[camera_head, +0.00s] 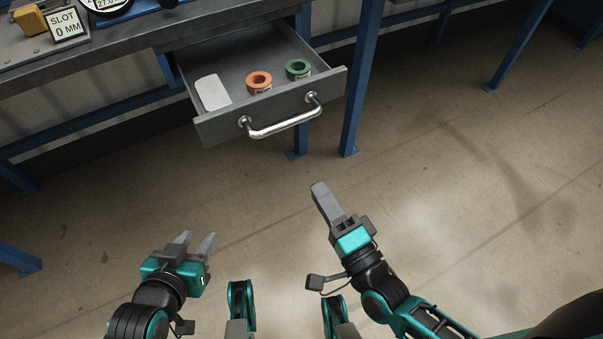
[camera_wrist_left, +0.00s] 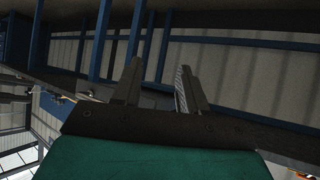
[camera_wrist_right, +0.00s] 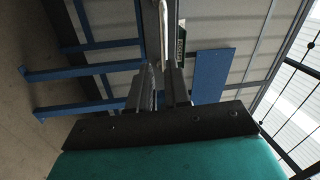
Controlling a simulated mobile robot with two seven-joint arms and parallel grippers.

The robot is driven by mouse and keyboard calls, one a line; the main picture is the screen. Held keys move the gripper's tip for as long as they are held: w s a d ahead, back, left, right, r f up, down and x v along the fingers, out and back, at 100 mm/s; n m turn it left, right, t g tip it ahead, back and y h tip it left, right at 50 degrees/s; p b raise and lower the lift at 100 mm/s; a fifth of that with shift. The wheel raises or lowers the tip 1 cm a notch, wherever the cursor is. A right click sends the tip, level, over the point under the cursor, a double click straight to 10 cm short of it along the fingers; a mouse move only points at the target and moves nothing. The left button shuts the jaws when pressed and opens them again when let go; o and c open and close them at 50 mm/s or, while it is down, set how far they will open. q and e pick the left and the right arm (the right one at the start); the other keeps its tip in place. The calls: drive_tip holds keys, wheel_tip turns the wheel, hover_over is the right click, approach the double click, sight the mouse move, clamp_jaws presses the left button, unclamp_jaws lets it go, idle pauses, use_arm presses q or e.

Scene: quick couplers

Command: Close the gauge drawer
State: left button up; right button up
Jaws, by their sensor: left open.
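The grey gauge drawer (camera_head: 228,126) stands pulled out from under the bench in the head view. Its curved metal handle (camera_head: 283,128) is on the front panel. Inside lie a white rounded piece (camera_head: 213,92), an orange ring (camera_head: 259,80) and a green ring (camera_head: 298,67). My left gripper (camera_head: 200,241) is open and empty, low in front of the drawer and apart from it. My right gripper (camera_head: 319,188) is in front and to the right of the handle, apart from it. In the right wrist view a narrow gap shows between its fingers (camera_wrist_right: 160,75), with nothing held.
The grey bench top (camera_head: 140,35) carries a slot sign (camera_head: 65,25) and a dial at the upper left. A blue bench leg (camera_head: 359,85) stands just right of the drawer. The floor (camera_head: 450,190) between my arms and the drawer is clear.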

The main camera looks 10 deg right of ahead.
drive_tip(key=shift+s+d+f+m+t, duration=0.15)
drive_tip(key=shift+s+f+m+t, duration=0.2)
drive_tip(key=shift+m, duration=0.35)
drive_tip(key=shift+c, duration=0.7)
drive_tip(key=shift+r+h, duration=0.1)
drive_tip(key=shift+h, duration=0.2)
clamp_jaws()
drive_tip(key=b+x, duration=0.1)
drive_tip(key=x, duration=1.3)
drive_tip(key=shift+m, duration=0.3)
drive_tip(key=shift+r, duration=0.15)
